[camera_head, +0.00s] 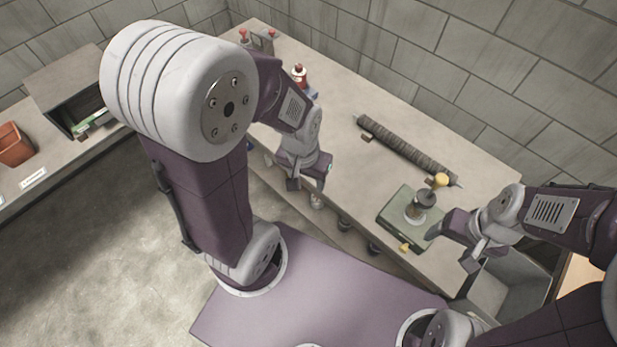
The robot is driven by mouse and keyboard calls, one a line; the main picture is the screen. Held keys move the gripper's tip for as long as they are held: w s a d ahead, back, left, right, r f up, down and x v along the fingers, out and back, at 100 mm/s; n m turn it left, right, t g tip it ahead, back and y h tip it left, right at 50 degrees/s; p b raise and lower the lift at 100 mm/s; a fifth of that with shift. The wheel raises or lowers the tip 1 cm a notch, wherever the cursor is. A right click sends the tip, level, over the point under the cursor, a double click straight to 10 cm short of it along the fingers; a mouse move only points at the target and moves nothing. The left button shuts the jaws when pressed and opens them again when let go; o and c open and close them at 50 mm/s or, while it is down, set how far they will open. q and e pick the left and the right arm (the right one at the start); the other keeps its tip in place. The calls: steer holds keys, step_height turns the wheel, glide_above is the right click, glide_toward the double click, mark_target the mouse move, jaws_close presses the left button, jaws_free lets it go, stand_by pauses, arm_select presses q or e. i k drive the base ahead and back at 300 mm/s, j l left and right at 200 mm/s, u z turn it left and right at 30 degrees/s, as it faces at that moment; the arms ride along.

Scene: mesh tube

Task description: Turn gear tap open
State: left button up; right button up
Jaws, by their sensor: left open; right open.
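What looks like the gear tap (420,205) is a squat grey round fitting with a yellow ball knob (441,180) on a green base plate (399,215). It stands on the counter at the right. A small yellow piece (404,247) shows at the plate's front edge. My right gripper (453,247) is open and empty, just right of the plate. One finger is close to the plate's right corner; I cannot tell whether it touches. My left gripper (307,187) is open and empty, pointing down near the counter's front edge, well left of the tap.
A dark ribbed tube (405,150) lies along the counter behind the tap. A red-topped bottle (299,74) and red-knobbed fittings (243,35) stand farther left. A grey basin (510,285) is below right. A side counter holds a dark open box (75,85) and terracotta pot (14,146).

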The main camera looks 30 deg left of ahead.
mark_target(403, 248)
steer(key=z, duration=0.75)
steer(key=j+z, duration=0.55)
steer(key=z, duration=0.2)
steer(key=k+j+z, duration=0.15)
steer(key=z, duration=0.25)
steer(key=k+j+z, duration=0.1)
steer(key=j+z, duration=0.25)
